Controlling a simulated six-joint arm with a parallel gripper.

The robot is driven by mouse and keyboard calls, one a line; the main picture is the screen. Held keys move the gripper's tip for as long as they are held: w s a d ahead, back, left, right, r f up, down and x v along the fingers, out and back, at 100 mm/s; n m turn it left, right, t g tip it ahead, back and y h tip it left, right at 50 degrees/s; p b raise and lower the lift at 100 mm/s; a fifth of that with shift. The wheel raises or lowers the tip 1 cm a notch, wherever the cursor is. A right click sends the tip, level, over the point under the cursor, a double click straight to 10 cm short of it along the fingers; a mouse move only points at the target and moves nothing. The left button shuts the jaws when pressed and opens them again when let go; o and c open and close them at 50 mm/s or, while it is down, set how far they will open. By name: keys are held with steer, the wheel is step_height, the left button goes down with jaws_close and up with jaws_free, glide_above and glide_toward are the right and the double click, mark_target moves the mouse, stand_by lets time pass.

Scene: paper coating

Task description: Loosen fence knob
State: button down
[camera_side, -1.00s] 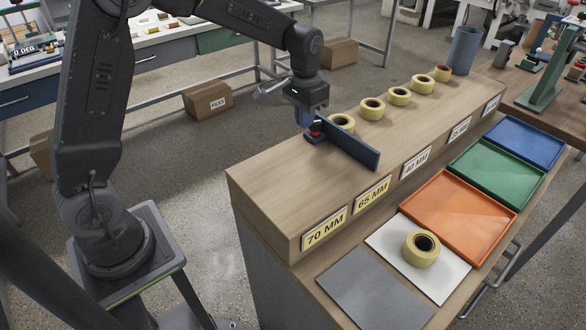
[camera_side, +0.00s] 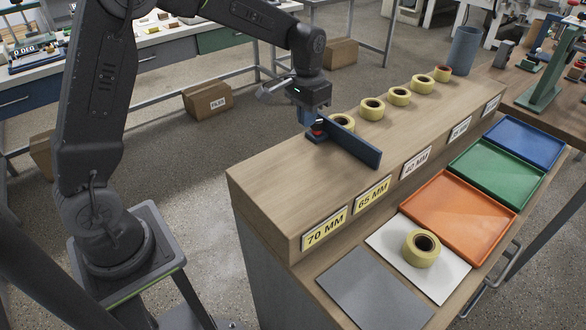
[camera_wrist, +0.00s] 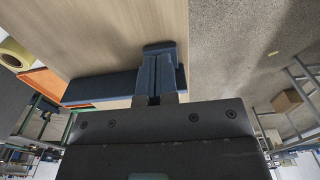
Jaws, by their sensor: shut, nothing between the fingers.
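The dark blue fence (camera_side: 352,148) lies across the wooden shelf top, its base toward the back edge. The knob is hidden in that view.
Several yellow tape rolls (camera_side: 372,109) stand along the shelf top (camera_side: 270,172), one close behind the fence. Millimetre labels (camera_side: 326,230) line its front. Below are orange (camera_side: 461,211), green and blue trays, and a roll (camera_side: 421,249) on a white sheet. The shelf's near-left top is clear.

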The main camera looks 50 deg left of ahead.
steer(key=shift+s+d+f, duration=0.3)
steer(key=shift+d+f, duration=0.05)
steer(key=shift+f, duration=0.3)
steer(key=shift+s, duration=0.1)
steer(key=shift+s+r, duration=0.1)
steer(key=shift+s, duration=0.2)
step_height(320, 180, up, 6)
steer(key=shift+w+a, duration=0.15)
